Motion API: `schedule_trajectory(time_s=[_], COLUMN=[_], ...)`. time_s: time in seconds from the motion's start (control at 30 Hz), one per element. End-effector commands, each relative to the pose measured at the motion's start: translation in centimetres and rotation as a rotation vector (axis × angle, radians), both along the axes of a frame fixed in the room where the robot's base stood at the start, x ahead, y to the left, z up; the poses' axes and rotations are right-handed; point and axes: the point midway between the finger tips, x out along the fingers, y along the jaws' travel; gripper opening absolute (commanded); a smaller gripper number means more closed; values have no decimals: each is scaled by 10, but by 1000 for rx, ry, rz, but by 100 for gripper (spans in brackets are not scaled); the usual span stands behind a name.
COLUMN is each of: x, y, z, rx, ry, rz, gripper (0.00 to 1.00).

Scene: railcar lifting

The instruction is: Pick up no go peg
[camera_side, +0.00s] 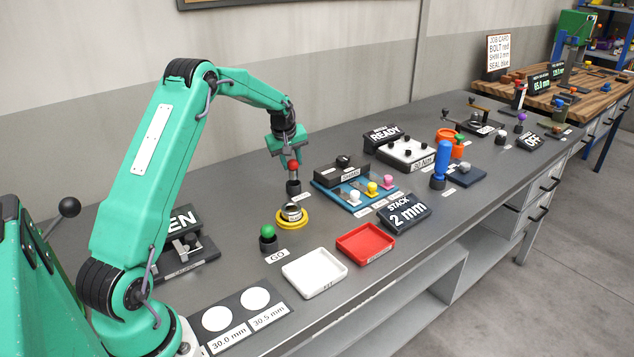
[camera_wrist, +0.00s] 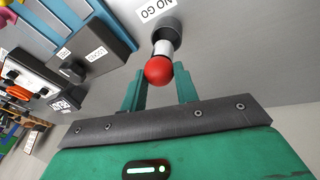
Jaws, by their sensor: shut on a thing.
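The no go peg has a red ball top (camera_side: 294,165) and a silver shaft. It stands roughly upright over its dark round holder (camera_side: 293,187), and a length of shaft shows between ball and holder. I cannot tell whether its lower end is still inside. My gripper (camera_side: 290,161) points down and is shut on the peg. In the wrist view the red ball (camera_wrist: 158,71) sits between the green fingers of my gripper (camera_wrist: 162,80), with the dark holder (camera_wrist: 167,31) and the "NO GO" label (camera_wrist: 156,9) beyond it.
The green-topped go peg (camera_side: 268,231) sits low in its holder. A yellow-based metal ring (camera_side: 291,215), a white tray (camera_side: 314,274) and a red tray (camera_side: 366,244) are in front. A blue tray (camera_side: 328,185) with colored knobs is to the right. Bare bench lies behind.

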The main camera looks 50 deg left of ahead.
Motion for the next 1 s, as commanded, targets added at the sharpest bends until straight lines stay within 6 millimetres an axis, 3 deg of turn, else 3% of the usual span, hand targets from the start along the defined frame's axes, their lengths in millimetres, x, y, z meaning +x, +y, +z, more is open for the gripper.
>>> schedule_trajectory(time_s=[0.5, 0.7, 1.0], x=[1, 2, 1], y=[-90, -109, -117], z=[53, 65, 69], rx=[-35, -45, -50], ry=[-17, -20, -20], rz=[-15, -16, -18], gripper=[7, 7, 7])
